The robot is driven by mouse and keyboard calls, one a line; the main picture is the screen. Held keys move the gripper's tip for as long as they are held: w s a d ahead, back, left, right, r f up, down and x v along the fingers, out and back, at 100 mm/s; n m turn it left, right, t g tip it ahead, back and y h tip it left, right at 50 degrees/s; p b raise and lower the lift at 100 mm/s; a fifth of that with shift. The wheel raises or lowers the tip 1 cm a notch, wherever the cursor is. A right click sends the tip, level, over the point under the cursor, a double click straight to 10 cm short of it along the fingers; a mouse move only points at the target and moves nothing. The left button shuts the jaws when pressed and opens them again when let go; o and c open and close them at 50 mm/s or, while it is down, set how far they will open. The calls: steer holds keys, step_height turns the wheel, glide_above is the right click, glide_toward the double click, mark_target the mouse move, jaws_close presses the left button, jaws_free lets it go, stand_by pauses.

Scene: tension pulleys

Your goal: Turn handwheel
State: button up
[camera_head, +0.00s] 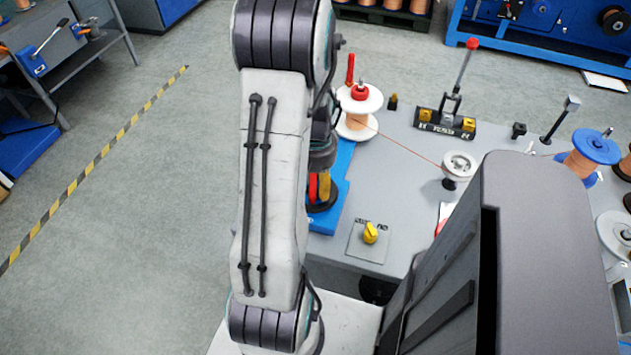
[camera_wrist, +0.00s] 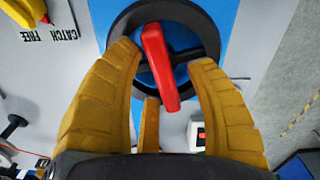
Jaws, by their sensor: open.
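The handwheel is a dark round wheel (camera_wrist: 205,18) on a blue mount, with a red bar (camera_wrist: 158,60) across its middle, in the wrist view. My gripper (camera_wrist: 164,55) has yellow fingers spread apart, one on each side of the red bar, with a third finger below it. The bar lies between them with gaps visible at the sides; I cannot tell whether any finger touches it. In the head view the wheel (camera_head: 320,207) shows low beside my arm, partly hidden by it. A yellow finger (camera_head: 324,187) shows just above the wheel there.
A yellow knob (camera_head: 370,233) sits on the grey bench (camera_head: 410,150) to the right. A white spool (camera_head: 360,100), a small white pulley (camera_head: 459,166) with copper wire and a red-tipped lever (camera_head: 472,43) stand farther back.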

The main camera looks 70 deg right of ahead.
steer(key=shift+c, duration=0.2)
jaws_close()
stand_by(0.4)
